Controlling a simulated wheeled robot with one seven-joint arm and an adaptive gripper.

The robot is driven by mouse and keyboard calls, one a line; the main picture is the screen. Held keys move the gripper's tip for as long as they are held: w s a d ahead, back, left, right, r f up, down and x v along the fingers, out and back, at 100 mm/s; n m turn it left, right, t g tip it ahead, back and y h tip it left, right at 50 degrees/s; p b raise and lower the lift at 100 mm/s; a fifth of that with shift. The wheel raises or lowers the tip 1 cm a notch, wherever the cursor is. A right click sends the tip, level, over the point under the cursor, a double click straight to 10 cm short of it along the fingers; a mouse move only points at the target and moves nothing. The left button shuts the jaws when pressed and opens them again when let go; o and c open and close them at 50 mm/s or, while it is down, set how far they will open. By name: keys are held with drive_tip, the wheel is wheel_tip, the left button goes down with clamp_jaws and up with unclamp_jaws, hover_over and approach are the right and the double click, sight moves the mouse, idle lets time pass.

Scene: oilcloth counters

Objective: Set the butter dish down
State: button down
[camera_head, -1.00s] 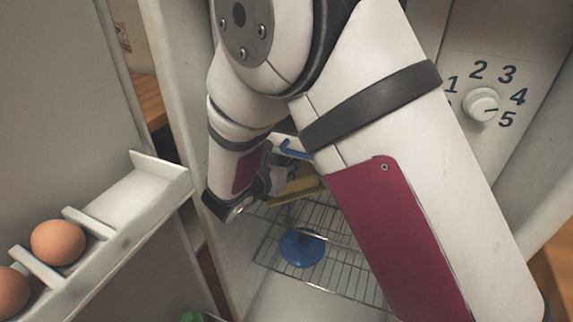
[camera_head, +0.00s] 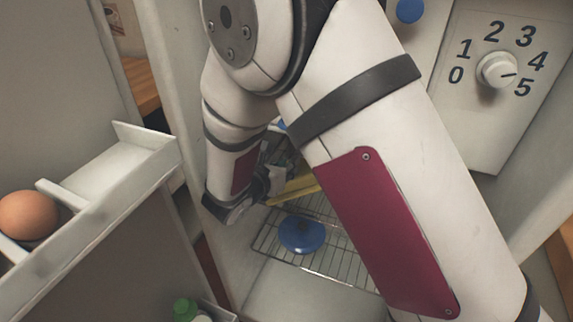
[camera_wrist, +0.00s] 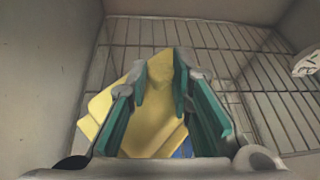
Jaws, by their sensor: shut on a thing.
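The yellow butter dish (camera_wrist: 110,101) is between the green-padded fingers of my gripper (camera_wrist: 161,75) in the wrist view, tilted in the picture. My gripper is shut on its raised middle part. In the head view only a yellow strip of the dish (camera_head: 295,188) shows, past my wrist and partly hidden by my arm. It is over the wire shelf (camera_head: 325,262) inside the fridge. I cannot tell whether its underside touches the wires.
A blue round lidded thing (camera_head: 302,234) sits on the wire shelf, nearer than the dish. Bare wires show behind and right of the dish. A whitish thing (camera_wrist: 307,63) is at the far right. The door rack (camera_head: 110,190) with an egg (camera_head: 29,215) is at left.

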drive_tip(key=shift+f+b, duration=0.45)
drive_tip(key=shift+f, duration=0.1)
drive_tip(key=c, duration=1.3)
unclamp_jaws()
drive_tip(key=shift+c, duration=0.2)
